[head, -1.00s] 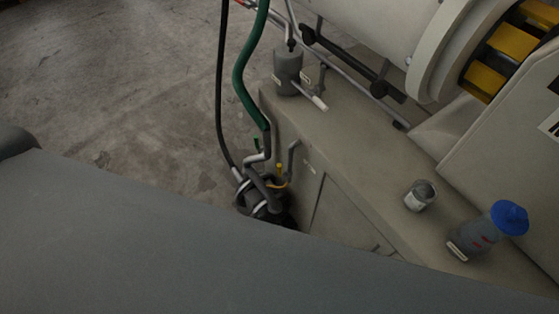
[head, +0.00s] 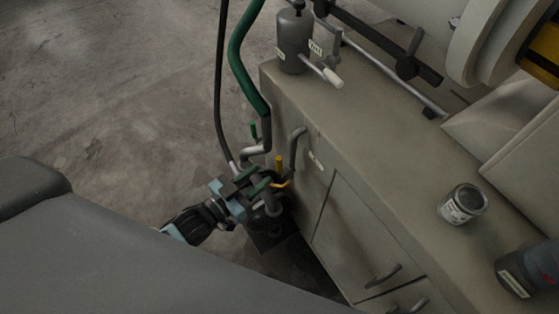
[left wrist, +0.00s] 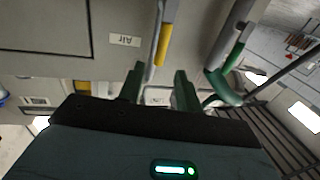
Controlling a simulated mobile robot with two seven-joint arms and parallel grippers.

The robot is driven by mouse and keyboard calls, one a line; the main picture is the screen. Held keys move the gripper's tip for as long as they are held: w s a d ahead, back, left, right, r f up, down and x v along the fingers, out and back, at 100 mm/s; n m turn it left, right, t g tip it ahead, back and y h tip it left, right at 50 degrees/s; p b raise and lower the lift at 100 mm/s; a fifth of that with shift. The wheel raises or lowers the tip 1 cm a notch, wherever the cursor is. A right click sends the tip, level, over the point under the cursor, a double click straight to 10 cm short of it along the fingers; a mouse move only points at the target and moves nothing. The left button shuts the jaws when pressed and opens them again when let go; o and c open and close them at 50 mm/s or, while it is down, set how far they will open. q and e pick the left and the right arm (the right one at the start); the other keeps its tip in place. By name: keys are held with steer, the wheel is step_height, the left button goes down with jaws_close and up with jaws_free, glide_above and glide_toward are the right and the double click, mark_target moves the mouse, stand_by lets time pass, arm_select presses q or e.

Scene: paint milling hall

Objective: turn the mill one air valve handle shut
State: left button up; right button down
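A yellow valve handle (head: 279,165) stands upright on the pipework beside the beige cabinet in the head view. In the left wrist view the yellow handle (left wrist: 163,45) is beside a label reading "Air" (left wrist: 125,40). My left gripper (head: 262,179) reaches in from the left, just left of and slightly below the yellow handle. In the wrist view its two green fingers are apart, and the gap between them (left wrist: 160,72) lies just below the handle's end. Whether they touch it cannot be told. My right gripper is not in view.
A green handle (head: 254,131) sits behind the yellow one; it also shows in the wrist view (left wrist: 235,57). A green hose (head: 240,65) and black hose (head: 221,90) run down nearby. A tin can (head: 462,204) and grey cylinder (head: 293,42) stand on the cabinet top (head: 365,115).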

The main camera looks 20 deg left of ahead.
mark_target(277, 163)
arm_select(q)
steer(key=shift+x, duration=3.85)
steer(key=shift+c, duration=0.3)
jaws_close()
